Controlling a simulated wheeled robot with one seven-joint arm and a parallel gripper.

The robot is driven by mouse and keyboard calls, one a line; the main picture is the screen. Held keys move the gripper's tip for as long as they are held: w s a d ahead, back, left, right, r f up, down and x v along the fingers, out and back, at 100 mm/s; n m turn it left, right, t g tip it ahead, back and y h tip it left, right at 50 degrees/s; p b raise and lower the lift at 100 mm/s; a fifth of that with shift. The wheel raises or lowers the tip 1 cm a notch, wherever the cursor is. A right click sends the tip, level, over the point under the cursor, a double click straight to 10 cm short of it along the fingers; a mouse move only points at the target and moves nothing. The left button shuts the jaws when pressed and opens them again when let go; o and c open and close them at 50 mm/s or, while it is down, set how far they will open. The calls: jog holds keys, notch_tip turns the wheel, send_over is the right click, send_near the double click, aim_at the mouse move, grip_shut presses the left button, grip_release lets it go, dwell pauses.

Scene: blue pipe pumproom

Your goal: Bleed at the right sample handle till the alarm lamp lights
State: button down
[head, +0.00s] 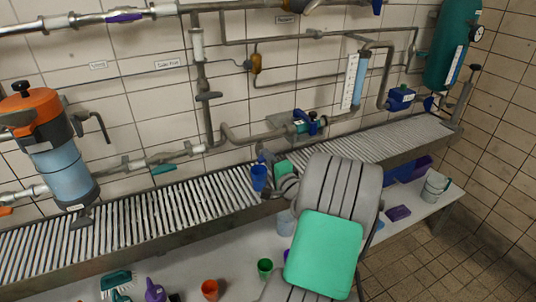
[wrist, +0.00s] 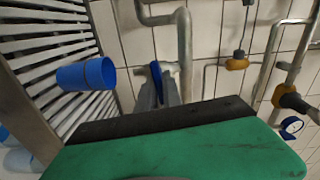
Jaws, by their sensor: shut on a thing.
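A small blue handle (wrist: 156,72) sits at the wall pipework in the wrist view. My gripper (wrist: 158,92) is shut on it, with its grey fingers on either side. In the head view my gripper (head: 267,160) is partly hidden behind my grey and green arm, and its grip cannot be made out. A blue cup (head: 259,177) is just below and left of the gripper, at the slatted rack; it also shows in the wrist view (wrist: 87,75). I cannot tell whether liquid is flowing or which fitting is the alarm lamp.
A slatted rack (head: 180,208) runs along the wall, with a white shelf (head: 215,270) below holding cups and bottles. A blue valve (head: 312,123) on the pipe is close right of my gripper. An orange-topped filter (head: 58,150) stands left.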

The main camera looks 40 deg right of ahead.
jog(key=shift+f+m+p, duration=0.1)
jog(key=shift+m+p, duration=0.2)
jog(key=shift+m, duration=0.6)
jog(key=c, duration=1.5)
grip_release()
jog(key=shift+s, duration=0.1)
jog(key=v, duration=0.7)
jog(key=shift+s+b, duration=0.35)
jog(key=shift+s, duration=0.05)
jog(key=shift+a, duration=0.15)
